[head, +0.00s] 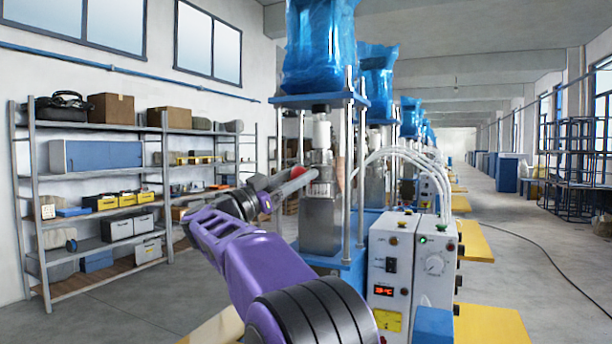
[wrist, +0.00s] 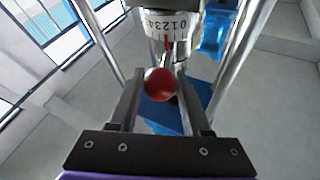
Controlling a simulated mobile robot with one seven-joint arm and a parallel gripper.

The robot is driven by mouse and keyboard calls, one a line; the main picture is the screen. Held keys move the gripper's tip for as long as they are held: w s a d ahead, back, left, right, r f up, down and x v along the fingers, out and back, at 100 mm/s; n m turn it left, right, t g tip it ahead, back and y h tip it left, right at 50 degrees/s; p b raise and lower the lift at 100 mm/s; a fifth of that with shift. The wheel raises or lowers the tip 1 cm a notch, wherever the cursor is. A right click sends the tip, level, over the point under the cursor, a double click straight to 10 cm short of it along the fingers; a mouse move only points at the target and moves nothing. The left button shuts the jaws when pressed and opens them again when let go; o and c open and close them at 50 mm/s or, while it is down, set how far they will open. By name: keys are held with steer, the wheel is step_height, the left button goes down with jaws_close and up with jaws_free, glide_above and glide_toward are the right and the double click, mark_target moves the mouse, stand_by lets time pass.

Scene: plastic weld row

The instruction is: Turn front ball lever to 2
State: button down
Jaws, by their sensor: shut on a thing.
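The front ball lever ends in a red ball (wrist: 160,84), seen between the two dark fingers of my gripper (wrist: 161,92) in the wrist view. My gripper is shut on the ball. In the head view, the red ball (head: 298,172) shows at my gripper (head: 296,180), in front of the nearest machine's metal body (head: 320,222).
Metal posts (head: 347,190) stand around the machine, close to my gripper. A blue-wrapped hopper (head: 318,45) is above. A control box (head: 390,262) with a red display stands at the right. Shelves (head: 110,175) line the left wall. Open aisle floor lies at far right.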

stand_by(0.4)
steer(key=c, duration=0.7)
jaws_free()
steer(key=shift+o, duration=0.2)
steer(key=shift+a, duration=0.1)
steer(key=b+v, duration=0.1)
steer(key=v, duration=1.6)
steer(key=shift+f, duration=0.15)
steer(key=shift+s+a, duration=0.1)
